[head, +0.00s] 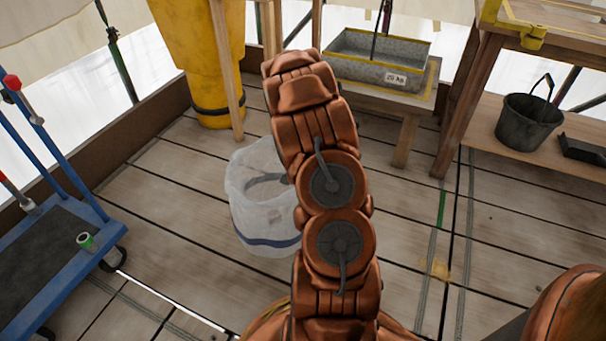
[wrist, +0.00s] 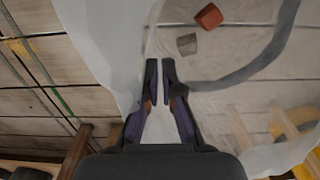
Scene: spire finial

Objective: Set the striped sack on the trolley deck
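The striped sack (head: 262,215) is a whitish, see-through bag with a blue band low on its side. It stands upright on the plank floor, partly hidden behind my arm. A grey strap shows at its mouth; in the wrist view this strap (wrist: 245,76) runs up to my fingers. My gripper (wrist: 160,62) is at the sack's mouth, its fingers drawn close together, seemingly on the strap. The exact contact is hidden. My arm hides the gripper in the head view. The blue trolley (head: 62,160) stands at the far left, its dark deck (head: 38,262) partly out of frame.
A green-ended roll (head: 87,242) is on the trolley deck's right edge. A red block (wrist: 208,16) and a grey block (wrist: 187,44) show by the fingers. A yellow chute (head: 205,60) and grey tub (head: 375,60) stand behind. Floor between sack and trolley is clear.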

